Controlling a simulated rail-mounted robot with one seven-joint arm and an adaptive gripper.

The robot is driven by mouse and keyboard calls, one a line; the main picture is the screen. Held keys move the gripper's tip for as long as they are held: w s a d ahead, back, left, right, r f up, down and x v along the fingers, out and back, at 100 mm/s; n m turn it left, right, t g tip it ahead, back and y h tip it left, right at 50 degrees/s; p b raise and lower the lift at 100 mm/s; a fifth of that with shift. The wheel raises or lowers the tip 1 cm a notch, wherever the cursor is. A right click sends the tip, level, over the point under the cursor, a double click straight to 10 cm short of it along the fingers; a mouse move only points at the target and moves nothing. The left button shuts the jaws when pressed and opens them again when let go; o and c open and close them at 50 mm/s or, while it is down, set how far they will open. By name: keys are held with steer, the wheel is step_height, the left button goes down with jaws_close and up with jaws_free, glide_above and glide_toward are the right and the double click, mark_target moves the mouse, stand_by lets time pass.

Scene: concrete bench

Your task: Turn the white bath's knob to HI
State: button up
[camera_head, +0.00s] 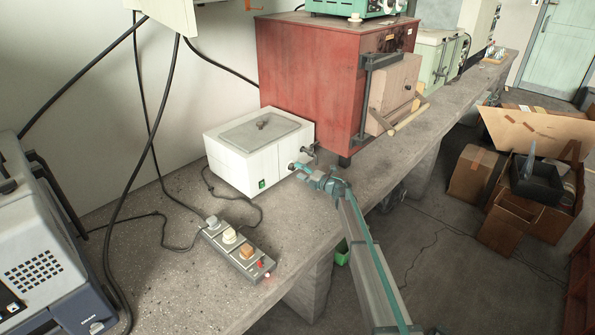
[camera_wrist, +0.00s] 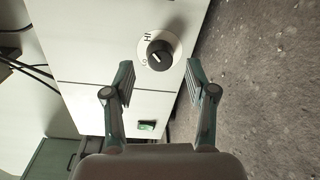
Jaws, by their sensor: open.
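The white bath (camera_head: 251,153) stands on the bench, with a lid and a lid knob on top. Its front shows a green switch (camera_head: 262,184). In the wrist view the white bath's front panel (camera_wrist: 100,55) carries a black round knob (camera_wrist: 160,55) on a white dial marked HI and LO. The knob's white pointer line lies diagonally, and I cannot tell its exact setting. My gripper (camera_head: 300,171) is at the bath's front. In the wrist view my gripper (camera_wrist: 160,82) is open, its two fingers short of the knob and on either side of its line, apart from it.
A power strip (camera_head: 238,250) with plugs and a red switch lies on the bench in front of the bath. A red furnace (camera_head: 310,80) stands behind it to the right. A grey and blue device (camera_head: 40,240) is at the left. Black cables hang down at the left.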

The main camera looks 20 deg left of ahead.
steer(key=v, duration=0.9)
steer(key=shift+d, duration=0.2)
